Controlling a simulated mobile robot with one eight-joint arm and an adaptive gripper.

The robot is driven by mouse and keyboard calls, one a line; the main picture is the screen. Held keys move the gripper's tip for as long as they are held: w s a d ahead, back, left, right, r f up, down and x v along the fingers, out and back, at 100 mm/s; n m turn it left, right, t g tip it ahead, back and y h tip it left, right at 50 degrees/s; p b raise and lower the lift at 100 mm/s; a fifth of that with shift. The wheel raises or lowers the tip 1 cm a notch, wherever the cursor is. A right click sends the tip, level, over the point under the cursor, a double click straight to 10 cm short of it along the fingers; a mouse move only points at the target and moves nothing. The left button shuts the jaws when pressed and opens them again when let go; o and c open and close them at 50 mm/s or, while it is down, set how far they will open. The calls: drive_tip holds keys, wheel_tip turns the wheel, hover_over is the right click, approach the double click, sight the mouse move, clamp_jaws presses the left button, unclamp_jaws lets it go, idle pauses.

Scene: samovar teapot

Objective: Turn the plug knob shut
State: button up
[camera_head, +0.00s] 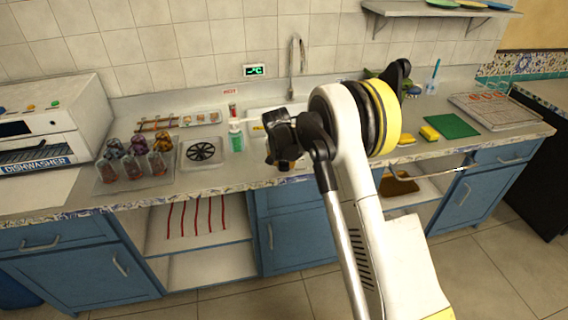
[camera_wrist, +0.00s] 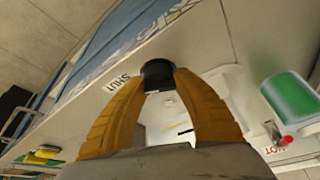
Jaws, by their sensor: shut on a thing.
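In the wrist view my gripper (camera_wrist: 158,80) has its two orange fingers closed on a dark, round knob (camera_wrist: 157,72), which I take as the plug knob. It sits at the counter edge of the white sink (camera_wrist: 160,118), beside a printed "SHUT" label (camera_wrist: 117,83). Which way the knob is turned cannot be told. In the head view my gripper (camera_head: 282,142) is over the front of the sink (camera_head: 262,131), and my arm hides part of the sink. I cannot make out the knob in the head view.
Further left are a drain plate (camera_head: 202,151) and a tray (camera_head: 133,183) with several jars. Sponges (camera_head: 429,133) and a green mat (camera_head: 450,125) lie right.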

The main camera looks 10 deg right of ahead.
drive_tip(key=shift+m+g+h, duration=0.5)
drive_tip(key=shift+m+h, duration=0.1)
drive_tip(key=shift+m, duration=1.3)
drive_tip(key=o, duration=1.2)
drive_tip(key=shift+r, duration=0.1)
drive_tip(key=v, duration=1.2)
